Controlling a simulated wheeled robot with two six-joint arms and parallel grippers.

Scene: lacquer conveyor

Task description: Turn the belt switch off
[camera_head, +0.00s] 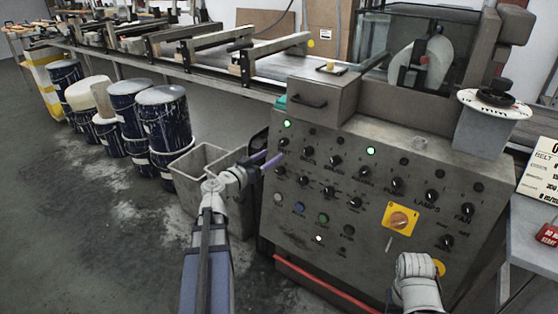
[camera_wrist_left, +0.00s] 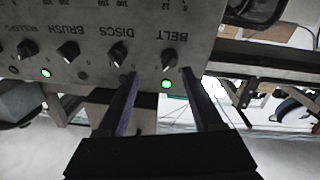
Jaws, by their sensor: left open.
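The belt switch is a black knob (camera_wrist_left: 168,57) under the upside-down label BELT in the left wrist view. Its green lamp (camera_wrist_left: 166,84) is lit. In the head view the belt knob (camera_head: 283,142) is at the upper left of the grey control panel (camera_head: 330,225), below a lit green lamp (camera_head: 287,124). My left gripper (camera_wrist_left: 160,73) is open and empty, its fingers reaching toward the panel on either side of the lamp and knob. In the head view the left gripper (camera_head: 270,159) is just in front of the panel's left edge. My right gripper's fingers do not show.
Other knobs, DISCS (camera_wrist_left: 117,52) and BRUSH (camera_wrist_left: 69,50), sit beside the belt knob. A yellow plate with a rotary switch (camera_head: 399,219) is lower right. A grey bin (camera_head: 188,178) and several dark drums (camera_head: 165,130) stand left of the panel.

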